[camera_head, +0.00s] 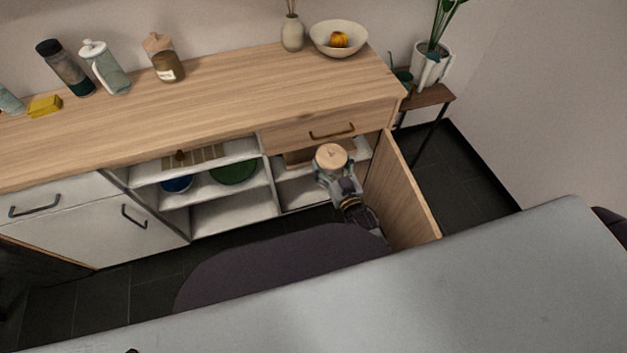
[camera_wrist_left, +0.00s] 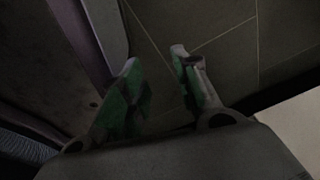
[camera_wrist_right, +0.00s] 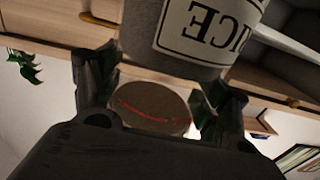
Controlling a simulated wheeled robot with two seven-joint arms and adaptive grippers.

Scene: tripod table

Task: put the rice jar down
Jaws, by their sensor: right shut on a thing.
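The rice jar has a light wooden lid (camera_head: 331,156) and shows in the head view at the open right compartment (camera_head: 299,190) of the sideboard. My right gripper (camera_head: 336,176) is shut on the jar. In the right wrist view the jar's grey body (camera_wrist_right: 180,48) carries an upside-down label with "ICE" readable, and its lid (camera_wrist_right: 152,104) lies between the fingers. The jar's base is hidden, so I cannot tell whether it touches a shelf. My left gripper (camera_wrist_left: 165,92) is open and empty above a dark floor.
The cabinet door (camera_head: 405,190) stands open just right of my right arm. A drawer (camera_head: 300,134) is above the compartment. Left shelves hold a blue bowl (camera_head: 177,184) and a green dish (camera_head: 233,172). Jars and bottles stand on the counter (camera_head: 225,90), whose middle is clear.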

